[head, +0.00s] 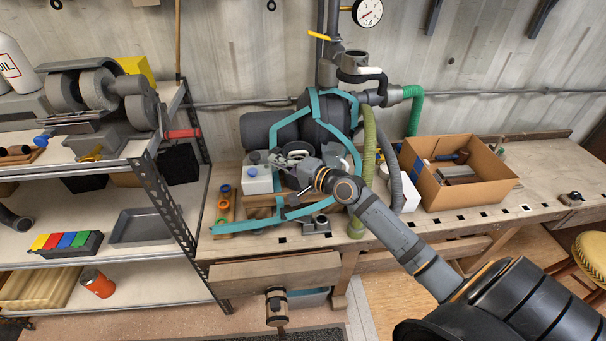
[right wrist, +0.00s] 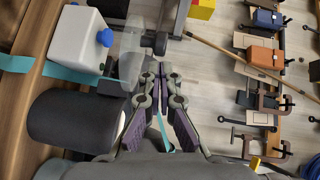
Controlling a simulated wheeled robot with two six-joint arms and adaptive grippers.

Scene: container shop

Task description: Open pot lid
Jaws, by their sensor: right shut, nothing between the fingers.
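I cannot make out a pot or a pot lid for certain in either view. My right gripper (head: 286,163) reaches over the workbench (head: 465,217), in front of a dark cylindrical machine (head: 268,128) with a teal frame (head: 312,105). The right wrist view shows its fingers (right wrist: 160,72) together and empty. My left gripper is in neither view.
A cardboard box (head: 452,189) with tools stands on the bench at right. Green and grey hoses hang beside the machine, close to my right arm. A metal shelf (head: 70,257) with a grinder (head: 100,95) stands at left. A yellow stool (head: 592,257) is at far right.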

